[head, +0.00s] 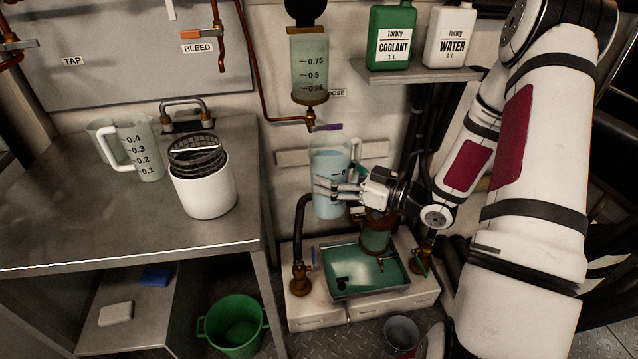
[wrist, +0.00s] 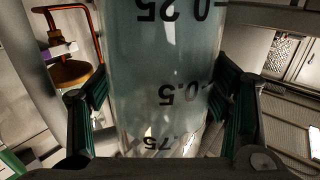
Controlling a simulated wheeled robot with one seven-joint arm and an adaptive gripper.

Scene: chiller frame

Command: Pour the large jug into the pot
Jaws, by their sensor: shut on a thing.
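The large clear jug (head: 329,158), with blue liquid in its lower part, stands upright in my gripper (head: 337,188). My gripper is shut around its side, and the jug's marked wall fills the middle of the wrist view (wrist: 165,70) between the two fingers. The jug is below the outlet with the purple lever. A graduated vessel (head: 310,62) hangs on the wall above it, beside a partly hidden label reading "OSE". A small green-filled vessel (head: 376,238) stands below and right of the jug. I cannot tell which of these is the pot.
A smaller jug (head: 140,150) and a white container (head: 204,190) with a black basket stand on the steel bench (head: 90,225). Coolant (head: 391,38) and water (head: 449,36) bottles sit on a shelf. A green tray (head: 365,270), green bucket (head: 235,322) and grey bucket (head: 401,334) are below.

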